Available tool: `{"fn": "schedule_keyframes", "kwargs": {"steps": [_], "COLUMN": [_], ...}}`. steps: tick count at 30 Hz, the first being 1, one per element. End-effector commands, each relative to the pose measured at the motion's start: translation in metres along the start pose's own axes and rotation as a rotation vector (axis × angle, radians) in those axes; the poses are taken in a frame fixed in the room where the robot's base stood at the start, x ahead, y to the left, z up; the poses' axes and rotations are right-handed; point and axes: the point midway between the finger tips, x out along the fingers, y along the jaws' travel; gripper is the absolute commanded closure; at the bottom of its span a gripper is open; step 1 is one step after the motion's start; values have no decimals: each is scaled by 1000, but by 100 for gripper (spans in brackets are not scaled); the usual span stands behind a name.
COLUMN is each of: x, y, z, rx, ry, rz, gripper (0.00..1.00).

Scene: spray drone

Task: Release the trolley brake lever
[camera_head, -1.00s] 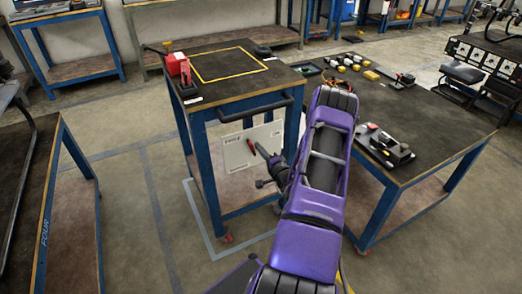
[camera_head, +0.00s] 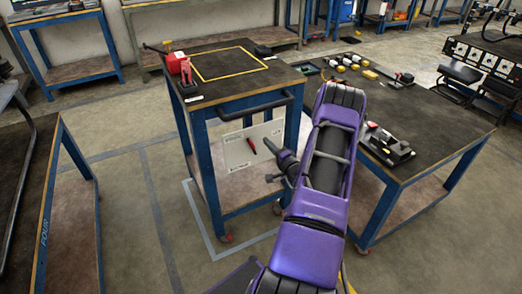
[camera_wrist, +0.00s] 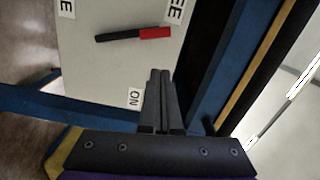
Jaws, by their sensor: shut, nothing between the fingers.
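The brake lever (camera_head: 251,147) has a red grip and sits on a pale panel (camera_head: 236,157) on the near side of the trolley (camera_head: 215,180). In the wrist view the lever (camera_wrist: 135,35) shows a black arm and a red end pointing right, nearer a label ending "EE" (camera_wrist: 174,10) than the "ON" label (camera_wrist: 134,98). My gripper (camera_head: 281,156) is just right of the lever in the head view, apart from it. In the wrist view my gripper (camera_wrist: 160,74) is shut and empty, below the lever in the picture.
The trolley's push handle (camera_head: 256,106) juts out above the panel. A blue trolley post stands just right of my fingers in the wrist view. A table (camera_head: 430,125) with tools stands to the right. Open floor (camera_head: 120,190) lies to the left.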

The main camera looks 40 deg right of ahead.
Motion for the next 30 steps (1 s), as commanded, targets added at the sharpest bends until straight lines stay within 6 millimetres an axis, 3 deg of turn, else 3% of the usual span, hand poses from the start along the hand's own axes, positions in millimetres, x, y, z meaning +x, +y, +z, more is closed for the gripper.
{"fn": "schedule_keyframes", "kwargs": {"steps": [1, 6, 13, 19, 30], "x": [-4, -48, -88, -100, -100], "y": [0, -2, -2, -2, -2], "z": [-11, -7, -7, -6, -6], "rx": [-4, 2, 0, 1, 0], "ry": [0, 0, -1, -2, -2], "rz": [0, 4, 1, 0, -1], "gripper": [100, 100, 100, 100, 100]}}
